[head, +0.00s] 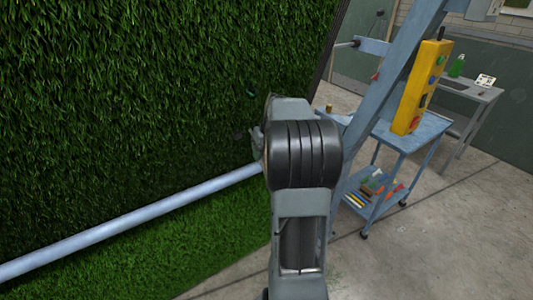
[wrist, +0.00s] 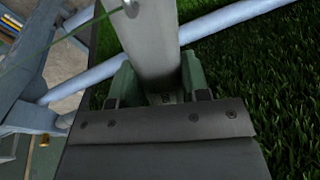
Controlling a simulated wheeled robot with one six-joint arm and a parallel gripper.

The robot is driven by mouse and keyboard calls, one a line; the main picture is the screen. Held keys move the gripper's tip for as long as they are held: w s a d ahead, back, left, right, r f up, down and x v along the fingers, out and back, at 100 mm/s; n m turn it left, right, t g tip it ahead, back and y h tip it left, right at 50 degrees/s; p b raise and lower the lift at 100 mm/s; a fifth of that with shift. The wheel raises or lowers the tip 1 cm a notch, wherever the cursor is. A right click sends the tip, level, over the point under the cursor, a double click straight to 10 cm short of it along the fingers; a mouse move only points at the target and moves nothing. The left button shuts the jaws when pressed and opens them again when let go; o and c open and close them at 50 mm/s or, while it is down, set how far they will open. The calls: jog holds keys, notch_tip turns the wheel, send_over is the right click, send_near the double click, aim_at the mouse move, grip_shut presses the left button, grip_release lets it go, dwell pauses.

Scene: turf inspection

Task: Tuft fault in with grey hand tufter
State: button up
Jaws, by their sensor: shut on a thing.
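My gripper (wrist: 158,88) shows in the wrist view with its two green fingers closed on the grey hand tufter (wrist: 152,40). The tufter is a pale grey body that reaches up and out of the top of that view. A thin green yarn (wrist: 55,45) runs from its upper part to the left. The upright green turf (head: 130,90) fills the left of the head view and shows at the right of the wrist view (wrist: 270,80). In the head view my arm hides the tufter and most of the gripper. I cannot make out the fault clearly.
A pale blue bar (head: 130,220) crosses low in front of the turf. A blue slanted post (head: 390,80) carries a yellow control box (head: 421,88). Behind it stands a blue trolley (head: 415,132) with items on its lower shelf. Concrete floor (head: 460,220) is clear at right.

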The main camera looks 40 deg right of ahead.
jog(key=shift+w+a+b, duration=0.2)
jog(key=shift+a+b, duration=0.25)
jog(key=shift+a, duration=1.3)
jog(key=shift+a, duration=0.1)
jog(key=shift+w+a+r, duration=0.1)
jog(key=shift+w+a, duration=0.1)
jog(key=shift+a, duration=0.65)
jog(key=shift+w+a, duration=0.2)
jog(key=shift+a, duration=0.65)
jog(key=shift+s+b, duration=0.1)
jog(key=shift+b, duration=0.2)
jog(key=s+a+f+b, duration=0.1)
jog(key=s+f+b, duration=0.1)
jog(key=s+b, duration=0.2)
jog(key=s, duration=0.3)
jog(key=shift+s+f, duration=0.15)
jog(key=shift+s, duration=0.1)
jog(key=shift+a, duration=0.1)
